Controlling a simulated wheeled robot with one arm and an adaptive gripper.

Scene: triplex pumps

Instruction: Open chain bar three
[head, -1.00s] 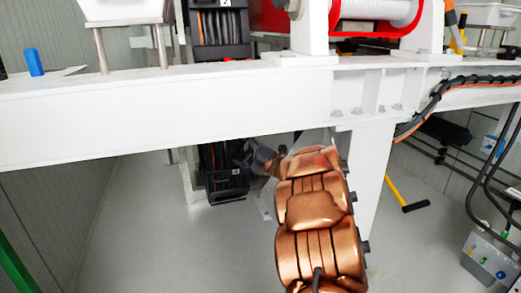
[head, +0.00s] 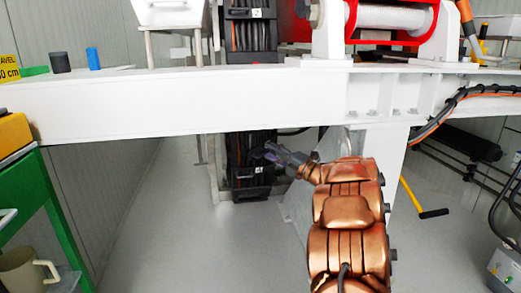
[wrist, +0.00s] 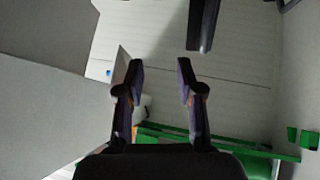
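A black cable chain (head: 253,40) holding dark and orange cables stands upright behind the white beam in the head view. A bar labelled 2 (head: 257,14) shows above the beam and one labelled 4 (head: 259,170) below it. The beam hides the stretch between, and I see no bar labelled 3. My gripper (head: 272,153) is below the beam, in front of the lower chain in the picture; I cannot tell whether it touches. In the wrist view my gripper (wrist: 159,68) is open, with nothing between its fingers. The chain is not recognisable there.
The white beam (head: 190,108) crosses above my gripper. A white post (head: 385,165) stands right of my arm. A green cart (head: 35,190) is at the left, with a yellow box (head: 14,133) and a beige mug (head: 22,270). Grey floor (head: 175,235) left of the arm is clear.

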